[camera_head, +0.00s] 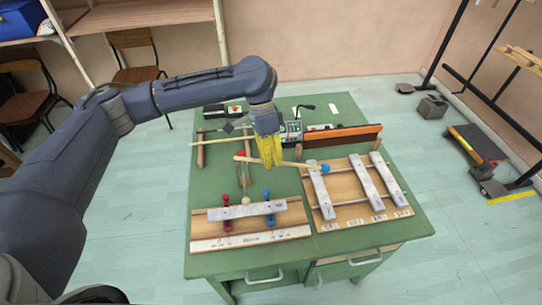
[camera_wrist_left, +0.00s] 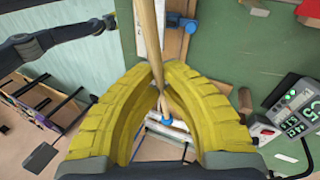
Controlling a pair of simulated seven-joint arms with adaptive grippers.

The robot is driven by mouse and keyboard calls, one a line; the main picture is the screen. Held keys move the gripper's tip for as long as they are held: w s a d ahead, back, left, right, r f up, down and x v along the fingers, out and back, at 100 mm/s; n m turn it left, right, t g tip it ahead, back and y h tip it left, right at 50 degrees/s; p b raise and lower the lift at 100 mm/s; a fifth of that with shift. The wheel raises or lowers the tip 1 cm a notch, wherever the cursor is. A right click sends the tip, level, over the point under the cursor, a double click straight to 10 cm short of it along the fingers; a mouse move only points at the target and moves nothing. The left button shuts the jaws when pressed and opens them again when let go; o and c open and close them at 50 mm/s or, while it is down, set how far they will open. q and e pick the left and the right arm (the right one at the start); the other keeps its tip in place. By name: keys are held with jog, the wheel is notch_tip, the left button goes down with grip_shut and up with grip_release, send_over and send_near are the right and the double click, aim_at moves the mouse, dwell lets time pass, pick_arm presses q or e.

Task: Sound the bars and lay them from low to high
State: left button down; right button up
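My left gripper (camera_head: 268,150) has yellow fingers shut around the wooden handle of a blue-headed mallet (camera_head: 290,164); the handle also shows between the fingers in the left wrist view (camera_wrist_left: 149,40). The blue head (camera_head: 325,168) is by the far end of the leftmost bar (camera_head: 321,192) on the right board; I cannot tell whether they touch. A middle bar (camera_head: 366,183) and a right bar (camera_head: 388,180) lie apart on that board (camera_head: 348,214). Another grey bar (camera_head: 250,210) rests across red and blue supports on the left board (camera_head: 290,229). My right gripper is not in view.
A second stick (camera_head: 216,143) lies at the back left of the green table (camera_head: 215,180). A meter with a lit display (camera_wrist_left: 292,112) and a long orange-brown wooden piece (camera_head: 345,136) are at the back. A red-ended stick-like item (camera_head: 242,172) stands behind the left board.

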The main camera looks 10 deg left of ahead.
pick_arm(q)
jog(key=shift+f, duration=0.1)
dwell(0.4)
notch_tip(320, 180, down, 5)
jog(key=d+y, duration=0.2)
jog(key=shift+g, duration=0.3)
jog(key=shift+w+a+r, duration=0.1)
jog(key=shift+w+r, duration=0.05)
jog(key=shift+r, duration=1.35)
jog(key=shift+w+a+r, duration=0.1)
jog(key=shift+w+r, duration=0.05)
jog(key=shift+r, duration=1.35)
jog(key=shift+a, duration=0.1)
